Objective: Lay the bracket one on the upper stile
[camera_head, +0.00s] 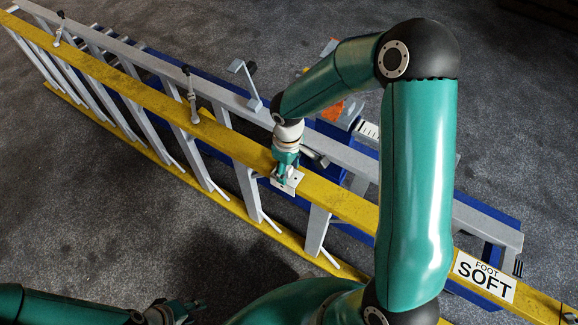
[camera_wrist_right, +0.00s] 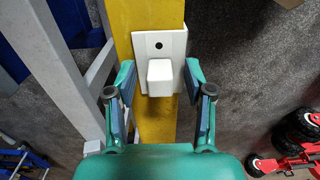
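The bracket is a white plate with a raised block and a dark hole (camera_wrist_right: 160,48). It lies flat on the yellow upper stile (camera_wrist_right: 155,120) of the ladder in the right wrist view. In the head view the bracket (camera_head: 292,182) shows partly under my right gripper (camera_head: 285,172), on the same stile (camera_head: 345,205). My right gripper's fingers (camera_wrist_right: 161,75) are apart, one on each side of the bracket's block, with gaps visible. My left gripper (camera_head: 185,311) is low at the left, away from the ladder; its finger opening is unclear.
The ladder lies across blue supports (camera_head: 485,224). Metal clamps (camera_head: 191,95) stand along the ladder. An orange item (camera_head: 333,111) lies behind it. Part of a red wheeled object (camera_wrist_right: 290,160) shows in the wrist view.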

